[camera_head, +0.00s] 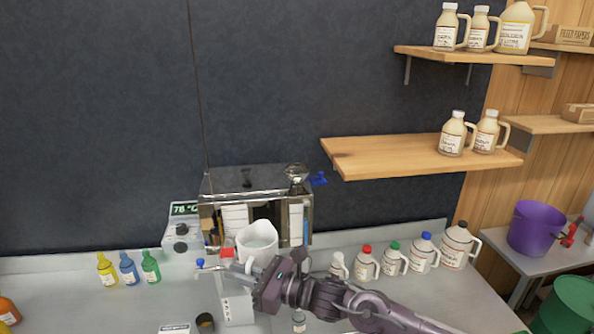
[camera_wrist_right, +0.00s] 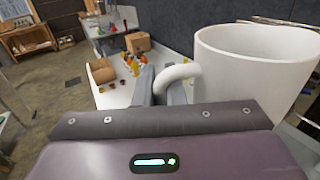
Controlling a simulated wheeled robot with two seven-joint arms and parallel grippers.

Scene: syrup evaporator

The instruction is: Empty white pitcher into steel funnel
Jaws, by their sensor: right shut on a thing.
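The white pitcher (camera_head: 258,240) is in front of the evaporator, roughly upright with its open top showing. My right gripper (camera_head: 243,268) is shut on its handle. In the right wrist view the pitcher (camera_wrist_right: 255,75) fills the right side, and its curved handle runs between the fingers (camera_wrist_right: 162,85). What is inside the pitcher is not clear. The steel funnel (camera_head: 296,174) stands on the right of the evaporator's top, above and to the right of the pitcher, apart from it. My left gripper is not in view.
The steel evaporator (camera_head: 240,182) stands against the dark wall, with a temperature display (camera_head: 183,210) at its left. Several small coloured bottles (camera_head: 129,269) stand left on the counter (camera_head: 60,290). Several capped jugs (camera_head: 393,260) stand right. A wooden shelf (camera_head: 385,157) overhangs the right side.

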